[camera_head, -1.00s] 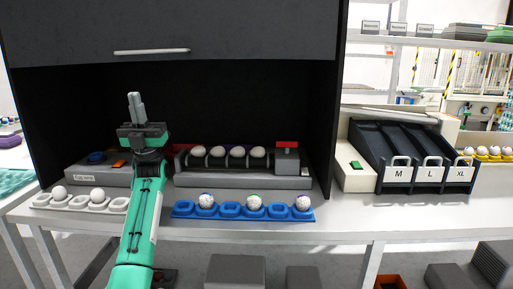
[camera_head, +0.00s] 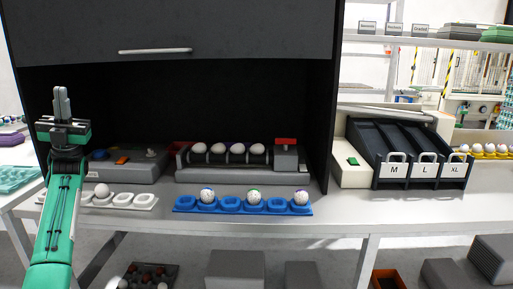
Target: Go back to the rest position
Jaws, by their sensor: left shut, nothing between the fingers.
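My left gripper (camera_head: 61,101) points up at the left of the head view. Its fingers are together with nothing between them. It stands in front of the left end of the dark cabinet, and its green arm hides the left part of the white tray (camera_head: 145,201). My right gripper is not in view.
A white egg (camera_head: 102,190) sits in the white tray. A blue tray (camera_head: 230,206) holds three speckled eggs. Several eggs lie on a grey roller device (camera_head: 240,174) behind it. The M, L, XL chute rack (camera_head: 408,150) stands at the right. A dark crate (camera_head: 150,272) is below the table.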

